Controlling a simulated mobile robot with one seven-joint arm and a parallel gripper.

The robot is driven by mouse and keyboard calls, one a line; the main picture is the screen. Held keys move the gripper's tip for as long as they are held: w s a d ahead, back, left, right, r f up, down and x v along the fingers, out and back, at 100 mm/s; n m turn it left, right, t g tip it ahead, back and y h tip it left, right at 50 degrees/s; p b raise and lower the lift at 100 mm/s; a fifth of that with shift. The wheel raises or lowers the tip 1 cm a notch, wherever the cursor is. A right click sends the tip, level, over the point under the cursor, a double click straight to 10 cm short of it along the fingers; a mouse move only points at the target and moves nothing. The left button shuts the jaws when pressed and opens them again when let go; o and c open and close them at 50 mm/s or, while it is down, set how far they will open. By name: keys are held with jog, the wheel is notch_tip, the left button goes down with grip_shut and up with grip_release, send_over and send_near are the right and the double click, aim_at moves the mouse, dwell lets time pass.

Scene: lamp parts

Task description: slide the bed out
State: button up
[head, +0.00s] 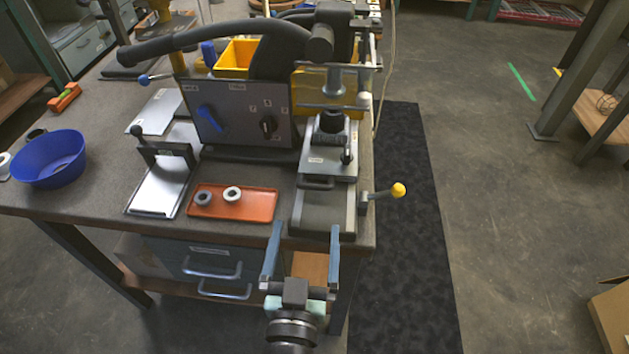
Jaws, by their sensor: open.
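The bed (327,163) looks to be the grey sliding plate with a label and a dark handle (316,182) on its front edge. It sits on a grey rail base (322,212) at the right end of the workbench, under a press-like head with a clear shield (331,87). A dark round part stands on the bed. My gripper (302,238) is open and empty, its two blue-grey fingers pointing up the picture, in front of the bench's front edge. The fingers appear apart from the bed and its handle.
A yellow-knobbed lever (397,190) sticks out right of the base. An orange tray (234,204) with two rings lies to the left, beside a control panel (237,111). A blue bowl (48,159) stands far left. Floor beyond the black mat (405,230) is mostly clear.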

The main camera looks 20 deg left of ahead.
aim_at(311, 190)
jog(key=x, duration=1)
jog(key=shift+w, duration=0.4)
jog(key=shift+c, duration=0.2)
jog(key=shift+a, duration=0.15)
grip_shut()
